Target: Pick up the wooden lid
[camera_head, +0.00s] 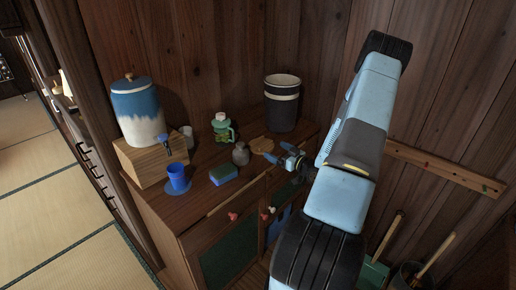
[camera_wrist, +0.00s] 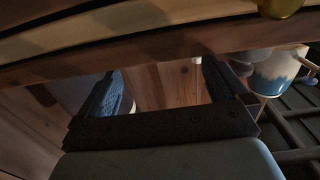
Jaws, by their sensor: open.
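The wooden lid (camera_head: 262,145) is a flat, round, light-brown disc lying on the cabinet top, in front of the dark bin. My gripper (camera_head: 285,154) is just to the right of the lid in the head view, near the cabinet's front edge. Whether it touches the lid I cannot tell. In the wrist view my gripper (camera_wrist: 160,88) has its two blue fingers spread apart, with no object visible between them. A pale wooden band crosses the top of that view; I cannot tell whether it is the lid.
On the cabinet top (camera_head: 181,207) stand a blue-white dispenser (camera_head: 138,112) on a wooden block, a blue cup (camera_head: 177,180), a sponge (camera_head: 223,174), a green jar (camera_head: 222,130), a small grey bottle (camera_head: 241,154) near the lid, and the dark bin (camera_head: 282,108). Wooden walls rise behind.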

